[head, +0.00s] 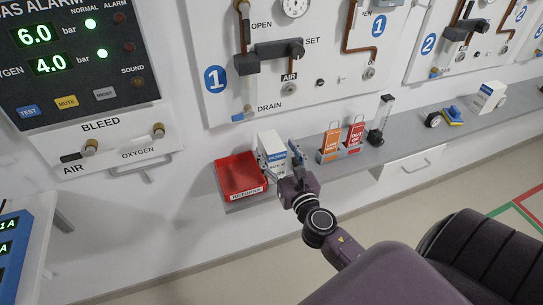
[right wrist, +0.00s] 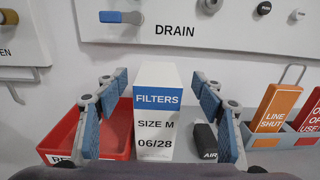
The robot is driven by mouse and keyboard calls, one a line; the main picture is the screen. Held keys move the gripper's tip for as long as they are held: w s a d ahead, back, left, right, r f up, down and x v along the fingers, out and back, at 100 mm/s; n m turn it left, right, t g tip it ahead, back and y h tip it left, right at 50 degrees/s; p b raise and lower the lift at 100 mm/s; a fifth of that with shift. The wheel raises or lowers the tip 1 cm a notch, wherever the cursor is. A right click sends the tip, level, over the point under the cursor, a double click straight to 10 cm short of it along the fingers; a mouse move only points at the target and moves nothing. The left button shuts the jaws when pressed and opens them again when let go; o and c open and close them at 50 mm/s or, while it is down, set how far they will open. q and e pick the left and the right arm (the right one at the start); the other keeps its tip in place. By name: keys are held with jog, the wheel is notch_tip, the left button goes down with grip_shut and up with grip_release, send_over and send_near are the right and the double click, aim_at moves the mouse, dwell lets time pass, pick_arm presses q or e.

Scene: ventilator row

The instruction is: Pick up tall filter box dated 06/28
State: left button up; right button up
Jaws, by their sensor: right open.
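The tall white filter box (right wrist: 153,123) has a blue FILTERS band and reads SIZE M and 06/28. It stands upright on the shelf and also shows in the head view (head: 271,142). My right gripper (right wrist: 162,95) is open, with one blue-padded finger on each side of the box's front. In the head view my right gripper (head: 280,159) is at the box and hides its lower part. I cannot tell whether either finger touches the box. My left gripper is out of view.
A red RETURNS tray (head: 240,177) stands close to the box's left. A dark AIR piece (right wrist: 207,139) sits close to its right, then a holder with orange and red tags (head: 332,142). Another white-and-blue box (head: 487,98) stands farther right on the grey shelf (head: 412,129).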

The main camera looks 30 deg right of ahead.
jog(key=x, duration=0.4)
jog(key=shift+w+p, duration=0.2)
jog(key=shift+p, duration=0.15)
grip_shut()
